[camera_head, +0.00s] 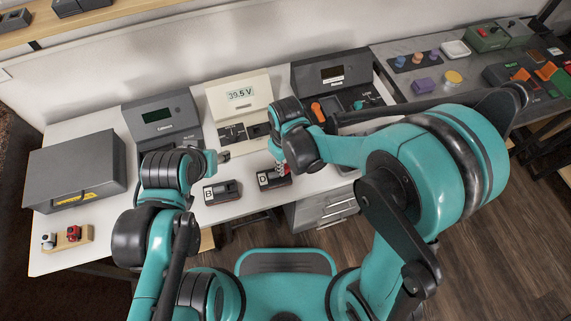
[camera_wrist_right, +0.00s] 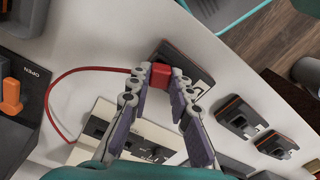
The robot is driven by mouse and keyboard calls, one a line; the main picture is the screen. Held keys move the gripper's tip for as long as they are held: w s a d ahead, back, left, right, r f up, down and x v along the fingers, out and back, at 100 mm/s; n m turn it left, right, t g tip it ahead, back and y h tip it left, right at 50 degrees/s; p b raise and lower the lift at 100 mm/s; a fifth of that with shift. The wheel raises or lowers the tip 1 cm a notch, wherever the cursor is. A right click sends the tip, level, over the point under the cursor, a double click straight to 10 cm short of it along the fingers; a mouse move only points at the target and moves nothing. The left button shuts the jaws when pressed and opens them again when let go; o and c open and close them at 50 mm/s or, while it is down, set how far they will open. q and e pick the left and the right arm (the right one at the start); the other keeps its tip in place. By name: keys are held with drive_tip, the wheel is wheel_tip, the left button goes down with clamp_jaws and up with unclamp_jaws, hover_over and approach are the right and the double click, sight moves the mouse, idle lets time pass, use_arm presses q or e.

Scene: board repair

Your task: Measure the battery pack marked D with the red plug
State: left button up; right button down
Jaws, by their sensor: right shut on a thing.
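The battery pack marked D (camera_head: 266,181) lies on the white table, and it shows in the right wrist view (camera_wrist_right: 200,72). My right gripper (camera_head: 279,170) reaches down over it and is shut on the red plug (camera_wrist_right: 161,75). The plug is at the pack's end and looks seated against it; the fingers partly hide the contact. A red cable (camera_wrist_right: 55,83) runs from the plug toward the cream meter (camera_head: 240,100), whose display reads 39.5 V. My left gripper (camera_head: 223,156) hangs above the table in front of the meter; its jaw opening is too small to tell.
The battery pack marked B (camera_head: 222,192) lies left of pack D. Dark grey instruments stand either side of the meter, the right one (camera_head: 332,80) with an orange handle. A grey box (camera_head: 75,165) and a small wooden holder (camera_head: 68,239) occupy the table's left end.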

drive_tip(key=c, duration=1)
unclamp_jaws()
drive_tip(key=shift+r, duration=0.15)
drive_tip(key=shift+r+p, duration=1.15)
drive_tip(key=shift+r, duration=0.2)
wheel_tip(320, 180, up, 6)
drive_tip(key=p, duration=0.4)
drive_tip(key=shift+p, duration=0.3)
